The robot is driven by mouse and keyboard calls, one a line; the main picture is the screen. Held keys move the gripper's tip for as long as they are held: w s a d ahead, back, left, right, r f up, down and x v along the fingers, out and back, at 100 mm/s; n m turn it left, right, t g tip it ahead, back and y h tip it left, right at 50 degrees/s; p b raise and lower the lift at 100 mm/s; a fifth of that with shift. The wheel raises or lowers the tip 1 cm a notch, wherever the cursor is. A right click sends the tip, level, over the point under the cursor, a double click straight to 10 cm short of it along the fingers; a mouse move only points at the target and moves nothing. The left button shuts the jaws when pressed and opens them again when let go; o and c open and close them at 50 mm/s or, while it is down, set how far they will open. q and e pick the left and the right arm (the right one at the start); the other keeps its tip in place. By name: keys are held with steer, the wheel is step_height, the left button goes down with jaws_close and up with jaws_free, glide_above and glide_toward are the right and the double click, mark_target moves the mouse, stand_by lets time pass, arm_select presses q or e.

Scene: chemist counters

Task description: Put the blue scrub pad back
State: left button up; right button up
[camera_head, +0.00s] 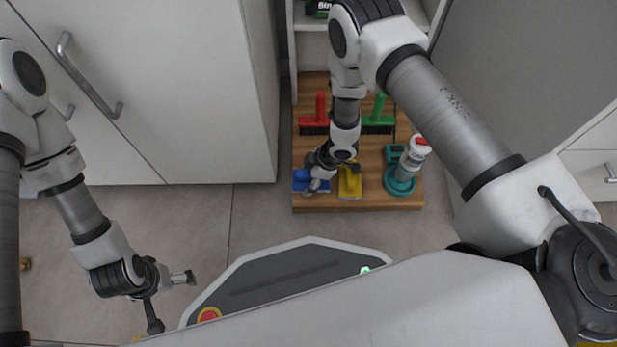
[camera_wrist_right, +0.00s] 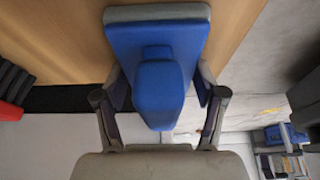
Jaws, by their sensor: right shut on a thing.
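The blue scrub pad (camera_head: 301,183) is at the front left corner of a wooden board (camera_head: 375,203) in the head view. In the right wrist view the blue scrub pad (camera_wrist_right: 155,45) shows its raised blue handle and a grey pad edge, over the wood. My right gripper (camera_head: 314,189) is shut on it, with one finger on each side of the handle in the wrist view (camera_wrist_right: 160,98). Whether the pad touches the board I cannot tell. My left gripper (camera_head: 173,303) is open and empty, low at the left, away from the board.
A yellow scrub pad (camera_head: 350,184) lies just right of the blue one. A red brush (camera_head: 314,122) and a green brush (camera_head: 379,121) are behind. A teal holder (camera_head: 397,183) and a white bottle with a red cap (camera_head: 415,152) stand at the right. White cabinets (camera_head: 190,80) flank the left.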

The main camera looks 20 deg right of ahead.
steer(key=o, duration=1.4)
steer(key=shift+o, duration=0.2)
steer(key=shift+r+p, duration=0.4)
steer(key=shift+r, duration=0.05)
steer(key=p+v, duration=0.6)
steer(key=v, duration=0.5)
steer(key=shift+s+d+r, duration=0.1)
steer(key=shift+d+r, duration=0.05)
steer(key=shift+r, duration=0.1)
steer(key=s+d+r+m+g+h, duration=0.15)
steer(key=s+d+m, duration=0.25)
steer(key=s+m, duration=0.5)
steer(key=s+d+r+m+h, duration=0.35)
steer(key=s+m, duration=0.25)
steer(key=s, duration=0.5)
step_height(320, 180, up, 41)
steer(key=p, duration=4.2)
steer(key=shift+w+r+y, duration=0.2)
steer(key=shift+r+y, duration=0.05)
steer(key=shift+y, duration=0.05)
